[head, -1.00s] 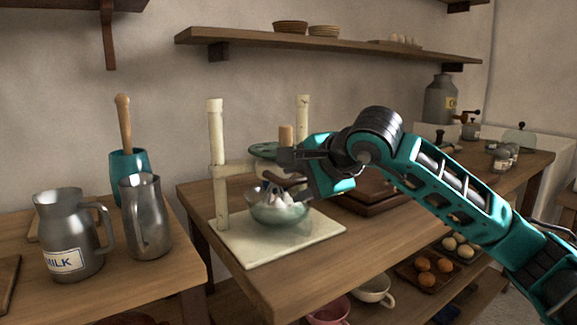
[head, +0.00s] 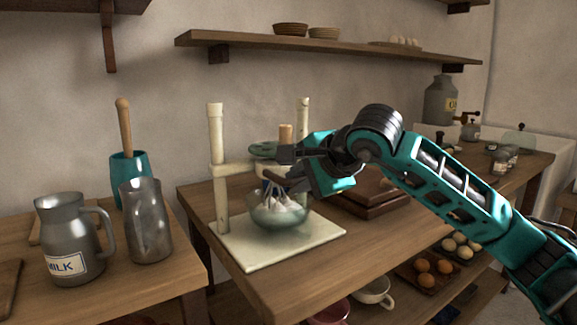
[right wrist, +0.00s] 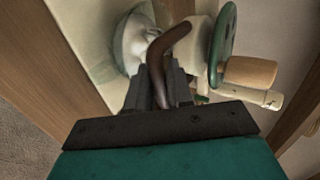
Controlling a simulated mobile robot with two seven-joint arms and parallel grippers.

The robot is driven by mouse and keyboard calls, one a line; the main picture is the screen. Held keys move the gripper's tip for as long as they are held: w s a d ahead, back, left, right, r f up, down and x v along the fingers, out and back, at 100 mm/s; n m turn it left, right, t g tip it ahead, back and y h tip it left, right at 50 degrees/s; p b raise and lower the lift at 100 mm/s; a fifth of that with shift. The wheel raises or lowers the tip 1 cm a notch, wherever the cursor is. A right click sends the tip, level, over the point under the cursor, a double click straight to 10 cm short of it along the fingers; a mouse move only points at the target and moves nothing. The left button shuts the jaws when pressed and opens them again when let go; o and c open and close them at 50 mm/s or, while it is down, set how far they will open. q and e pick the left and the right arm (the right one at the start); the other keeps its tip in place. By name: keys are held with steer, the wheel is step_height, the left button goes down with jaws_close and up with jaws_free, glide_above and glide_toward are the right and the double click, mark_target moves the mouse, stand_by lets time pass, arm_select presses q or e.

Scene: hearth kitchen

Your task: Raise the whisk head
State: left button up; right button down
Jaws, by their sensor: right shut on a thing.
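The whisk stand has two cream posts, a crossbar (head: 236,170) and a green wheel (head: 262,149) with a wooden knob (head: 286,132). Its wire whisk head (head: 277,196) hangs down into a glass bowl (head: 268,217) holding white stuff; whether the tips touch it I cannot tell. My right gripper (head: 284,167) is at the stand's near right side, above the bowl. In the right wrist view, my right gripper (right wrist: 160,88) is shut on a curved dark brown handle (right wrist: 172,42); the green wheel (right wrist: 222,45) is beside it. My left gripper is not in view.
The stand's pale base (head: 245,255) rests on a wooden table. A milk jug (head: 70,235), a metal pitcher (head: 146,220) and a teal crock (head: 128,168) stand on the left table. A dark wooden board (head: 365,200) lies behind my right arm. Shelves hang on the wall.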

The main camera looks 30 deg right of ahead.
steer(key=shift+r+p, duration=0.3)
steer(key=shift+r, duration=0.4)
steer(key=shift+r+p, duration=0.5)
steer(key=shift+r, duration=0.15)
steer(key=shift+r+p, duration=1.75)
steer(key=shift+r, duration=0.3)
steer(key=c, duration=1)
jaws_free()
steer(key=v, duration=0.7)
steer(key=shift+p, duration=0.3)
